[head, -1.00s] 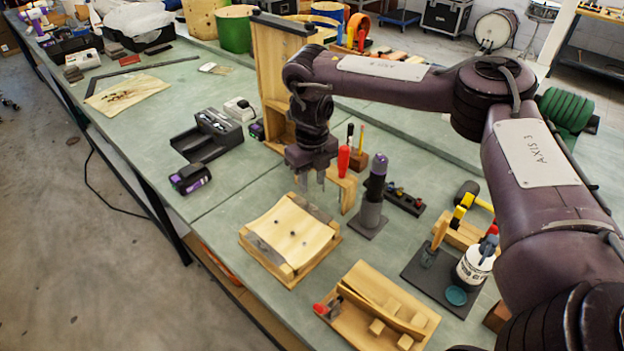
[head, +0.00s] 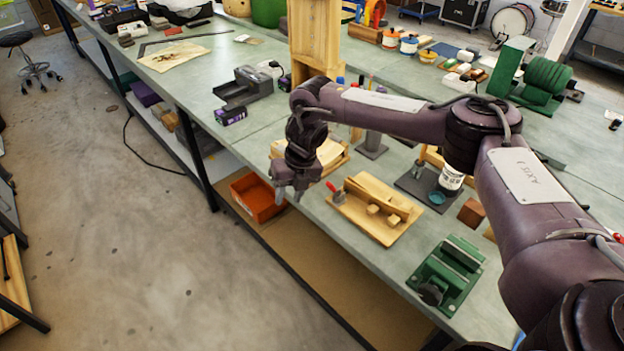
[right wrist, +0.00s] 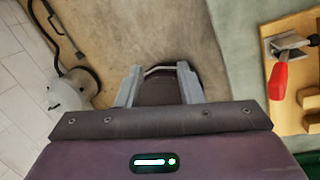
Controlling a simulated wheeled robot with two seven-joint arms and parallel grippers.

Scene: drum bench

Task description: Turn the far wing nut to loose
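My right gripper (head: 288,194) points down at the bench's front edge, in front of the curved wooden cradle (head: 328,153), which my wrist partly hides. In the right wrist view its two fingers (right wrist: 158,88) are apart; a dark shape shows between them, which I cannot identify. A wooden jig (head: 405,232) with a red-handled clamp (head: 336,193) lies to the gripper's right. A green fixture (head: 462,262) with a dark knob (head: 431,292) sits nearer me. I cannot make out a wing nut for certain. My left gripper is not in view.
The bench (head: 330,226) has bare green top around the jig. An orange bin (head: 258,198) stands on the shelf below. A tall wooden stand (head: 314,45) rises behind my wrist. A dark mat (head: 425,186) and a brown block (head: 471,212) lie right of the jig.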

